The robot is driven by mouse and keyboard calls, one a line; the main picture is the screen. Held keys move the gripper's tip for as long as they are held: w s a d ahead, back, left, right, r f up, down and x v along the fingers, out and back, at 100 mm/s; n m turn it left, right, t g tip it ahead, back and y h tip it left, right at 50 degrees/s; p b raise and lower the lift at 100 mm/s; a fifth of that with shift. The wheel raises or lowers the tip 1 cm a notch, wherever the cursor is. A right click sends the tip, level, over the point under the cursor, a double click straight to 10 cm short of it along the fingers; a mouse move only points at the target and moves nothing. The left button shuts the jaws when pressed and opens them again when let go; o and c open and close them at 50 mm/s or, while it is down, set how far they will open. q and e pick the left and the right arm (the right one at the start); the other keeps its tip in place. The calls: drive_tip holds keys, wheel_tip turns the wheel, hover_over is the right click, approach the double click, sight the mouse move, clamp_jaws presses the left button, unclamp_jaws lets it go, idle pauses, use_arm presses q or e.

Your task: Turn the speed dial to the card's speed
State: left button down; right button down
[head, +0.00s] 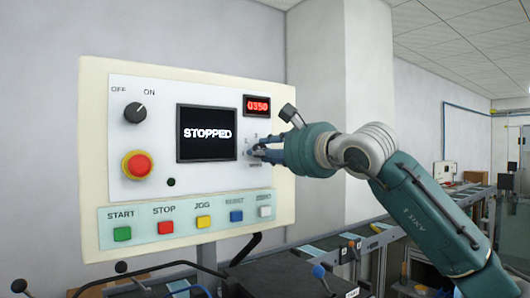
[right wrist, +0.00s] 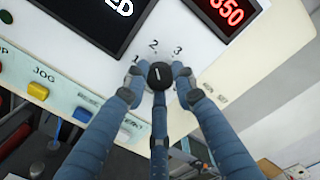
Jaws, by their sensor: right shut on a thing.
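The speed dial (right wrist: 160,75) is a round black knob with a short white mark, seen in the right wrist view among the numerals 1, 2 and 3. The mark appears to point roughly toward the 2. My right gripper (head: 260,152) is at the dial on the control panel (head: 190,88), its blue fingers closed around the knob from both sides and below. In the head view the fingers hide most of the dial. I cannot make out a speed card. My left gripper is not in view.
The screen (head: 206,133) reads STOPPED and the red display (head: 257,106) reads 0350. An OFF/ON knob (head: 135,112) and a red emergency button (head: 137,165) sit at left. Several coloured buttons, including START (head: 122,233), line the panel's lower strip.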

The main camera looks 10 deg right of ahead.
drive_tip(key=shift+f, duration=0.1)
idle(0.3)
drive_tip(key=c, duration=1.5)
unclamp_jaws()
drive_tip(key=shift+o, duration=0.5)
drive_tip(key=shift+s, duration=0.1)
drive_tip(key=v, duration=1.2)
